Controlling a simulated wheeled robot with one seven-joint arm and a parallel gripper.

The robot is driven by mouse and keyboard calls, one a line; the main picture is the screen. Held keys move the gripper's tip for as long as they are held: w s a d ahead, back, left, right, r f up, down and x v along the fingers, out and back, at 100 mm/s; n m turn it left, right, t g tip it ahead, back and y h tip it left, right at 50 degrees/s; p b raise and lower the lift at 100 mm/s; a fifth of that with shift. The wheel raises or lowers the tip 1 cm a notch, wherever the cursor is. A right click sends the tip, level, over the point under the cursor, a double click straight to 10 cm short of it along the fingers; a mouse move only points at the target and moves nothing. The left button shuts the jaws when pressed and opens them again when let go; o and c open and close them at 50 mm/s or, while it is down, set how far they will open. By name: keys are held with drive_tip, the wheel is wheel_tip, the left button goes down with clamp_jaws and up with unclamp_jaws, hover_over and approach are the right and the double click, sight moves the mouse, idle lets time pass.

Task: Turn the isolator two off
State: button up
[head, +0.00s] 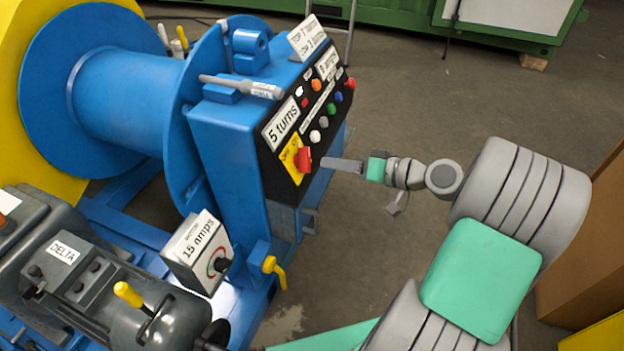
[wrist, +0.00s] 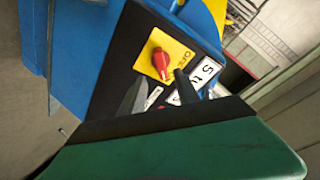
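A red rotary switch (head: 303,159) on a yellow plate (head: 291,160) is low on the black control panel of the blue machine. In the wrist view the red handle (wrist: 160,63) and its yellow plate (wrist: 181,58) are clear, just beyond my fingertips. I cannot read a label naming it isolator two. My gripper (head: 338,164) is to the right of the switch in the head view, its fingers pointing at the panel. In the wrist view my gripper (wrist: 159,92) has its two dark fingers apart with nothing between them. I see no contact with the handle.
The panel carries a "5 turns" sign (head: 282,122) and several coloured buttons above the switch. A "15 amps" box (head: 200,250) with a black knob and a yellow-handled valve (head: 275,270) are below left. The floor (head: 430,90) to the right is open.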

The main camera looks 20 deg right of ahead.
sight(309, 159)
drive_tip(key=b+x, duration=0.1)
drive_tip(key=x, duration=0.6)
drive_tip(key=shift+w+a, duration=0.2)
drive_tip(key=shift+a, duration=0.05)
clamp_jaws()
